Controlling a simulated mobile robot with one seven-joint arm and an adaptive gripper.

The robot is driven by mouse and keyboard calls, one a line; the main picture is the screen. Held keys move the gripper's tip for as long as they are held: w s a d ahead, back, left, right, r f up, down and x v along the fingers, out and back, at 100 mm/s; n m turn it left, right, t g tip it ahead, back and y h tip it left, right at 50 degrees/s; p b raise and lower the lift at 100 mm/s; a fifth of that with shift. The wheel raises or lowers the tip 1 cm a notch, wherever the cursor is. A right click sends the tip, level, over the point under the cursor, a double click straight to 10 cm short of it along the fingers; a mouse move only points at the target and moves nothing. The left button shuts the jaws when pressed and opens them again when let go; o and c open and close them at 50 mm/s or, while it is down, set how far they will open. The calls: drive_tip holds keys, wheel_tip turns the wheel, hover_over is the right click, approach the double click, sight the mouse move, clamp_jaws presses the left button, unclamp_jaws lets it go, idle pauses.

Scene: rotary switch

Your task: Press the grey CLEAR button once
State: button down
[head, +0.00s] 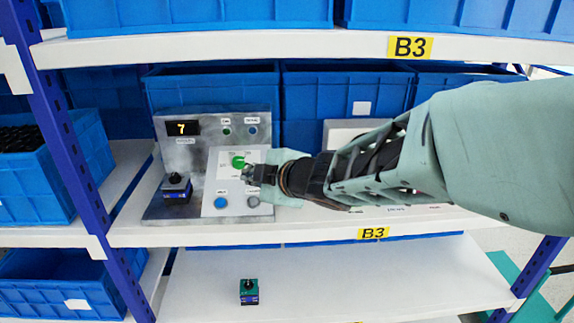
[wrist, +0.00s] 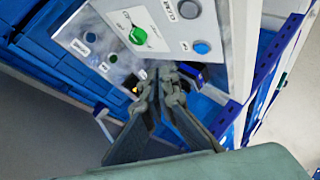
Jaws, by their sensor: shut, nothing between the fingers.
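The grey CLEAR button (head: 253,202) is at the lower right of the white sloped panel (head: 212,180) in the head view. In the wrist view the CLEAR button (wrist: 188,9) is at the top, beside its printed label. My gripper (head: 248,174) is shut and empty. In the head view its tips appear over the panel, above the CLEAR button and just below the green rotary knob (head: 238,161). In the wrist view the closed fingers (wrist: 166,82) are apart from the button and do not touch it.
A blue button (head: 221,202) sits left of the CLEAR button. A display (head: 183,128) reads 7. A small dark block with a knob (head: 176,188) stands left of the panel. Blue bins (head: 213,88) stand behind, and a shelf board (head: 200,48) runs above.

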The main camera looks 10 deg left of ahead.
drive_tip(key=w+f+b, duration=0.1)
drive_tip(key=f, duration=0.1)
drive_tip(key=w+f+b, duration=0.1)
drive_tip(key=f+b, duration=0.1)
drive_tip(key=f, duration=0.1)
drive_tip(key=f+b, duration=0.2)
drive_tip(key=shift+w+a+f, duration=0.15)
drive_tip(key=shift+w+a, duration=0.1)
drive_tip(key=shift+w, duration=0.15)
drive_tip(key=shift+f, duration=0.15)
idle(0.9)
drive_tip(key=shift+w+f, duration=0.15)
drive_tip(key=shift+f, duration=0.15)
drive_tip(key=shift+w+f+b, duration=0.15)
drive_tip(key=shift+f+b, duration=0.25)
drive_tip(key=shift+b, duration=0.2)
idle(0.5)
drive_tip(key=shift+r, duration=0.15)
drive_tip(key=shift+s+r+p, duration=0.35)
drive_tip(key=shift+r+p, duration=0.3)
drive_tip(key=shift+p, duration=0.1)
drive_tip(key=shift+r, duration=0.1)
drive_tip(key=r+p, duration=0.1)
drive_tip(key=s+r+p, duration=0.1)
drive_tip(key=r, duration=0.1)
drive_tip(key=r+p, duration=0.1)
drive_tip(key=p, duration=0.1)
drive_tip(key=shift+s+d+r, duration=0.2)
drive_tip(key=shift+s+d, duration=0.05)
drive_tip(key=shift+s, duration=0.15)
